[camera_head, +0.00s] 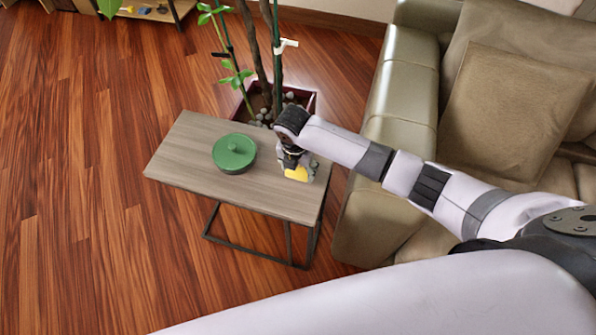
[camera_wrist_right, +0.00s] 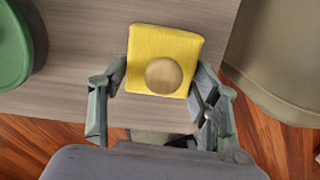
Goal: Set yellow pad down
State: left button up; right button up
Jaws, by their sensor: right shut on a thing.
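The yellow pad (camera_wrist_right: 145,40) is a square with rounded corners and a round tan knob (camera_wrist_right: 163,75) on its face. My right gripper (camera_wrist_right: 158,88) has one finger on each side of the pad and is shut on it. In the head view the pad (camera_head: 297,174) shows under my right gripper (camera_head: 292,160), at the right end of the small table (camera_head: 205,145). I cannot tell whether the pad touches the tabletop. My left gripper is not in view.
A round green lidded pot (camera_head: 234,153) stands on the table, left of the pad. A planter with stones (camera_head: 262,108) and stems stands behind the table. A beige sofa (camera_head: 395,115) stands close to the table's right end. Wood floor is open at the left.

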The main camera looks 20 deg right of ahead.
aim_at(296, 174)
jog(key=shift+f, duration=1.2)
jog(key=o, duration=1.5)
jog(key=shift+f, duration=0.15)
jog(key=r, duration=0.8)
jog(key=s+a+r, duration=0.1)
jog(key=r, duration=0.3)
jog(key=shift+r, duration=0.15)
